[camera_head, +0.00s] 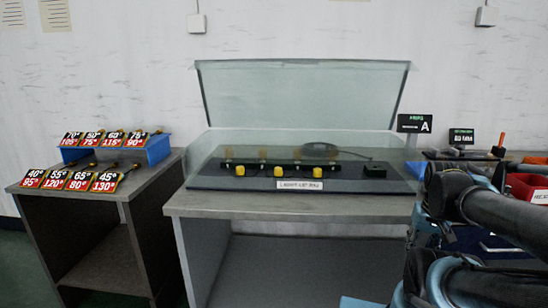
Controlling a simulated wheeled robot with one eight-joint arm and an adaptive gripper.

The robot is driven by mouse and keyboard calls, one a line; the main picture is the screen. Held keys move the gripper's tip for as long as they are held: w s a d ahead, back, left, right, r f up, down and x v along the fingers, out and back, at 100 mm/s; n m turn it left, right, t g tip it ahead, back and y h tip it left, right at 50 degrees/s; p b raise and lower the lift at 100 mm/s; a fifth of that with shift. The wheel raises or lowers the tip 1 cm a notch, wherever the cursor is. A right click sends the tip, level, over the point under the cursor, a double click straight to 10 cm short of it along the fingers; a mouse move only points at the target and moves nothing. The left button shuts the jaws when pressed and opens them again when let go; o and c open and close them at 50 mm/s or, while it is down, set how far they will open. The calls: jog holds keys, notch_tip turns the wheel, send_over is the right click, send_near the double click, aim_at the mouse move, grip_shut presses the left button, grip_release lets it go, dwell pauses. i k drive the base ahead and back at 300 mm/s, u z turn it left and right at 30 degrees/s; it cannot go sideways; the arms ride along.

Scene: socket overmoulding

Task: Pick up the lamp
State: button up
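No lamp can be made out with certainty. A clear box with its lid raised (300,95) stands on the middle table. Inside it, a black base (240,178) carries several small yellow pieces (278,171) in two rows. A dark round disc (319,150) lies behind them, and a small black block (375,170) sits at the right. Which of these, if any, is the lamp is unclear. My dark arm links show at the lower right, to the right of the box. I cannot see my gripper's fingers.
A left table (100,190) holds a blue stand (157,149) and several number cards (69,180). The middle table (300,208) has a narrow free front edge. Right of the box are an "A" sign (414,123), a small display (461,137) and a red bin (525,188).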

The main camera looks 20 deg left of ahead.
aim_at(263, 152)
jog(key=k, duration=1.4)
jog(key=u, duration=0.55)
jog(key=i, duration=1)
